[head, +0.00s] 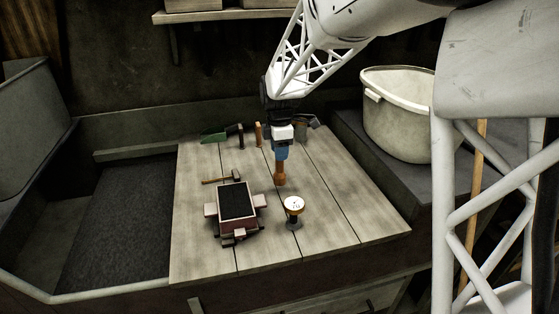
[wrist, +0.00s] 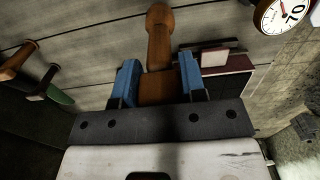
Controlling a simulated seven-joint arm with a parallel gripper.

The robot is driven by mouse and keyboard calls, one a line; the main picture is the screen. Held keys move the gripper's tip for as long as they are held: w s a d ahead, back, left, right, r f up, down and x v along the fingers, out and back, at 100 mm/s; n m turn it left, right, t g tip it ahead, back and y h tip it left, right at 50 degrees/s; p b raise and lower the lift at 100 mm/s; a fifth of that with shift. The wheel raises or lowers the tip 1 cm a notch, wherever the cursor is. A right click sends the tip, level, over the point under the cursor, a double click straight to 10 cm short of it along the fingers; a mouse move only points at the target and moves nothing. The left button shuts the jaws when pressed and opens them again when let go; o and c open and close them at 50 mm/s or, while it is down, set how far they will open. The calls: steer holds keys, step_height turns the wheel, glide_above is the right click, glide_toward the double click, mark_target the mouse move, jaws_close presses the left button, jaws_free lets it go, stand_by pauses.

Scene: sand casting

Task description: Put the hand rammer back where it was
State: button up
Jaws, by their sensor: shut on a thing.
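The hand rammer (head: 280,173) is a brown wooden tool hanging below my gripper, over the middle of the plank bench. My gripper (head: 281,154) points down with its blue fingers shut on the rammer. In the wrist view the blue fingers (wrist: 160,84) sit on both sides of the wooden rammer (wrist: 159,38), whose rounded end sticks out past them. I cannot tell whether its lower end touches the planks.
A red flask (head: 222,225) of dark sand stands left of the rammer, with a mallet (head: 221,180) behind it. A round dial gauge (head: 294,204) stands in front. Several tools, including a green one (head: 213,137), line the back. A white bucket (head: 400,120) stands right.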

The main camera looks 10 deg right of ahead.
steer(key=shift+f, duration=2)
steer(key=o, duration=1.1)
step_height(320, 180, up, 12)
steer(key=shift+r, duration=0.2)
steer(key=shift+s, duration=0.1)
